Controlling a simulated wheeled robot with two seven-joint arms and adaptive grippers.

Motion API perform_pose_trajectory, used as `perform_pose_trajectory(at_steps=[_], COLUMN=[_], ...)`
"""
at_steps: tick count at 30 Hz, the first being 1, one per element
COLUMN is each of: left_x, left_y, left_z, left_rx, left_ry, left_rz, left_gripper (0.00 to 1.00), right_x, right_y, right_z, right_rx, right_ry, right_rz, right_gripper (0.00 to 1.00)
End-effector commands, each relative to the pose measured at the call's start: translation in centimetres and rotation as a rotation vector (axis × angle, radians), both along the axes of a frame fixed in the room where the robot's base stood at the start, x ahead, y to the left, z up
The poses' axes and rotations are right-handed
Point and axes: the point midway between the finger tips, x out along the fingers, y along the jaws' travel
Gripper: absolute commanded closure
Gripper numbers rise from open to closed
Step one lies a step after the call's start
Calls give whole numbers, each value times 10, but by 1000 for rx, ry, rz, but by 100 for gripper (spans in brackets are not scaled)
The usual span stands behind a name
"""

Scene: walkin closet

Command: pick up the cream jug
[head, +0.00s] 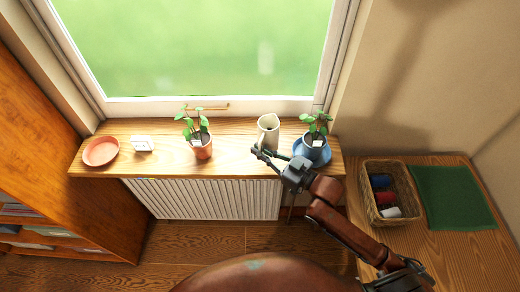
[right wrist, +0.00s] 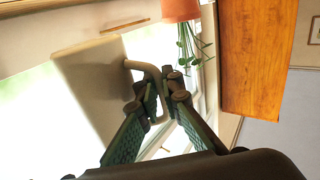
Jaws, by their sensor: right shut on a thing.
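The cream jug (head: 268,131) stands upright on the wooden window sill (head: 240,164), between two potted plants. In the right wrist view the jug (right wrist: 95,85) fills the left part, its looped handle pointing towards my fingers. My right gripper (head: 265,152) reaches the jug from the front. In the right wrist view its fingertips (right wrist: 164,88) are closed on the jug's handle. I cannot see my left gripper.
A plant in a terracotta pot (head: 202,148) stands left of the jug. A white card (head: 142,143) and a terracotta saucer (head: 101,151) are further left. A wicker basket (head: 365,197) sits at right.

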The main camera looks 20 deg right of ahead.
Motion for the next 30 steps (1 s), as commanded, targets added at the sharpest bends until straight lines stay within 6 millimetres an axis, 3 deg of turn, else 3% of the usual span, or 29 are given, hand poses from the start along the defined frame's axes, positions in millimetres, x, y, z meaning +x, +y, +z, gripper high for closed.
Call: perform_pose_trajectory(at_steps=[4, 18, 30], left_x=[2, 5, 10], left_y=[0, 0, 0], left_z=[5, 19, 40], left_rx=[0, 0, 0], left_ry=[-3, -9, -17], left_rz=[0, 0, 0], left_gripper=[18, 18, 18], right_x=[-13, -64, -87], right_y=[5, 23, 31], right_z=[20, 43, 54], right_rx=[2, 2, 1], right_ry=[-8, -5, -5], right_rz=[1, 0, 0], right_gripper=[100, 100, 100])
